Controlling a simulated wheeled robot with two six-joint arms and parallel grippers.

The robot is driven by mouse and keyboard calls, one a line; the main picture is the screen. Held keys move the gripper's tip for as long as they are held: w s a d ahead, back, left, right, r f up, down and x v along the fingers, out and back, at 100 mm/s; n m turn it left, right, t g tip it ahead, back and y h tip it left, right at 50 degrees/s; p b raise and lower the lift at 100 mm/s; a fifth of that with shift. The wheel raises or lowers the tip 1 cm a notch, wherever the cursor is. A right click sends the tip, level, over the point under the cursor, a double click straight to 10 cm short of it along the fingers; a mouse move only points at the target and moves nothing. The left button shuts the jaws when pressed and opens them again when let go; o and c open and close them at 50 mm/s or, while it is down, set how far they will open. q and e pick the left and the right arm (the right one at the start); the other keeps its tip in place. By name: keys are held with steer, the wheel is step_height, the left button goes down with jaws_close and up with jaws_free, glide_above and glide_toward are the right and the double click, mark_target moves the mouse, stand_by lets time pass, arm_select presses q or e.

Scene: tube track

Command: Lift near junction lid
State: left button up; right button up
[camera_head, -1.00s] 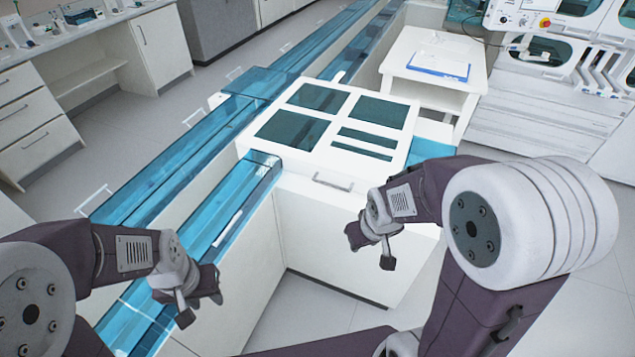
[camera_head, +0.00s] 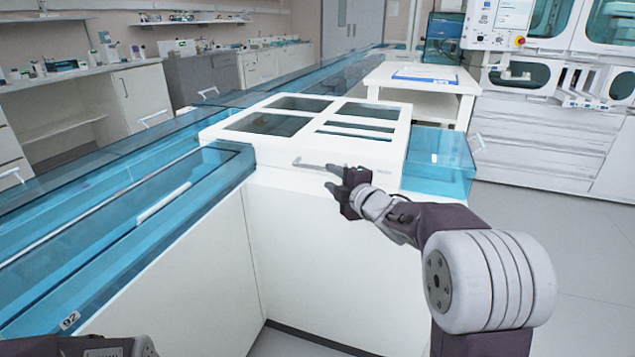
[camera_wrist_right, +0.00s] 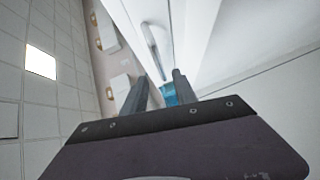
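The near junction lid (camera_head: 283,152) is a white frame with dark glass panes. It lies flat and closed on the white junction box. A slim grey handle (camera_head: 312,167) is on its front edge. My right gripper (camera_head: 330,178) is right at the handle's right end in the head view. In the right wrist view its two fingers (camera_wrist_right: 160,88) are apart with nothing held between them. The handle (camera_wrist_right: 153,42) shows beyond the fingertips there, apart from them. My left gripper is out of view; only part of my left arm shows at the bottom left.
Blue transparent tube covers (camera_head: 110,205) run along the left, and a short blue section (camera_head: 440,160) sticks out right of the box. A white table (camera_head: 418,86) with a blue-edged clipboard stands behind. The floor (camera_head: 570,240) at right is open.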

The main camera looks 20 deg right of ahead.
mark_target(320, 169)
steer(key=b+x, duration=0.1)
steer(key=x, duration=0.8)
steer(key=shift+d, duration=0.1)
steer(key=shift+c, duration=0.3)
jaws_close()
stand_by(0.8)
